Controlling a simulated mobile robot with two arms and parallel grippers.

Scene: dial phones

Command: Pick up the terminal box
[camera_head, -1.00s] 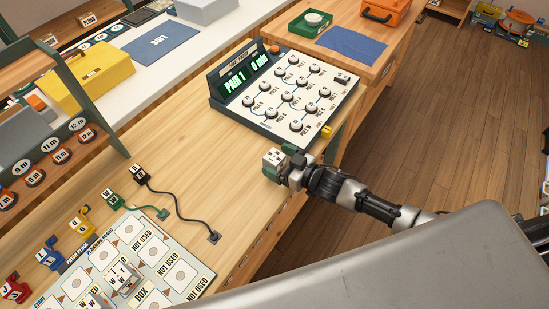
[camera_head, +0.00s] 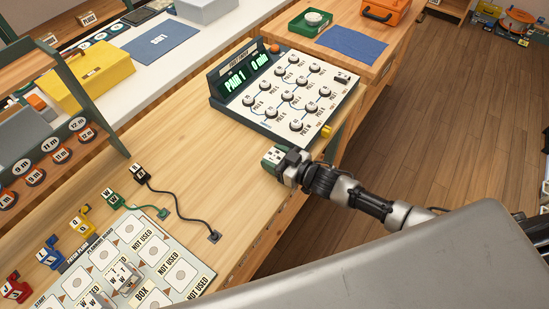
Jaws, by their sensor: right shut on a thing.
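A small white box with dark dots on its top, which looks like the terminal box (camera_head: 274,154), is at the right edge of the wooden bench, in front of the dial panel. My right gripper (camera_head: 281,160) is shut on it; its green and grey parts hide most of the box's sides. I cannot tell whether the box touches the bench or hangs just above it. My left gripper is not in view.
The dial panel (camera_head: 285,97) with a green "PAIR 1 0 min" display stands just behind. A board with "NOT USED" squares and "BOX" (camera_head: 150,262), coloured lettered blocks and a black cable (camera_head: 180,205) lie at front left. Bare bench lies between.

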